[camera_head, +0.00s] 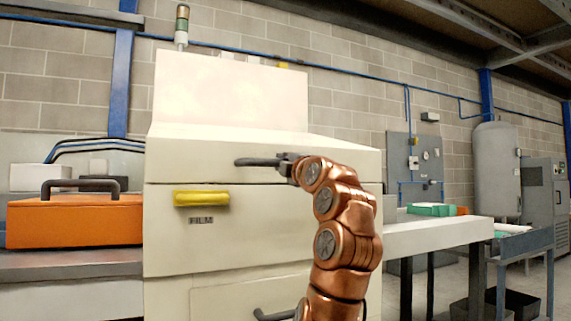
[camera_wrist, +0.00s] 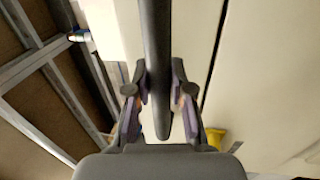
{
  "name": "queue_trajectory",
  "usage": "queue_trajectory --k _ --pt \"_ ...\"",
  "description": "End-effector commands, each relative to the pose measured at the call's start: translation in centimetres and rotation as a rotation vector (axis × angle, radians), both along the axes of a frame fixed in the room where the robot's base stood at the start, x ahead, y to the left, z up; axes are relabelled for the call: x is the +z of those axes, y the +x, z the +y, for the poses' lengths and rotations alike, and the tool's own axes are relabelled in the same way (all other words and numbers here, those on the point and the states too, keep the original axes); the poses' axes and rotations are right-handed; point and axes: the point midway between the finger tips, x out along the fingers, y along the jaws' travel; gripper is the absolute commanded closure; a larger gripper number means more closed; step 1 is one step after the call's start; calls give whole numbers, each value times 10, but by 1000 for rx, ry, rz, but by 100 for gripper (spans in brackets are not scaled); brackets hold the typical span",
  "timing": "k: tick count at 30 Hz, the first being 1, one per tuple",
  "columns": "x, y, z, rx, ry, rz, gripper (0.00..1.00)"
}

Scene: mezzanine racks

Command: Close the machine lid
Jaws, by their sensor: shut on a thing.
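The cream machine (camera_head: 165,230) stands in the middle of the head view. Its lid (camera_head: 200,155) is the upper front section, with a dark bar handle (camera_head: 256,162) across its front. A thin dark seam runs between the lid and the body below; I cannot tell whether the lid is fully down. My gripper (camera_head: 286,164) is at the handle's right end. In the wrist view my gripper (camera_wrist: 160,100) has its two fingers on either side of the dark handle (camera_wrist: 157,40) and is shut on it. The arm hides part of the machine's right front.
A yellow handle (camera_head: 201,198) above a "FILM" label juts from the body below the seam. An orange case (camera_head: 75,222) sits on the left bench. A white table (camera_head: 435,235) stands to the right, with a grey tank (camera_head: 496,170) behind it.

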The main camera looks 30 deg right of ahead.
Motion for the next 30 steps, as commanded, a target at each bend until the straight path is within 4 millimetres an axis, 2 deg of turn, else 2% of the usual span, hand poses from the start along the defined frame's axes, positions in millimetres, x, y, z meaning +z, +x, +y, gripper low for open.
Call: queue_trajectory --k 1,4,5,12,30 --pt "-13 8 1 6 5 30 100" --pt "-15 9 0 5 5 33 100" --pt "-15 9 0 5 6 34 75" --pt "-12 7 -1 2 5 28 52" --pt "-6 4 -1 0 3 15 52"
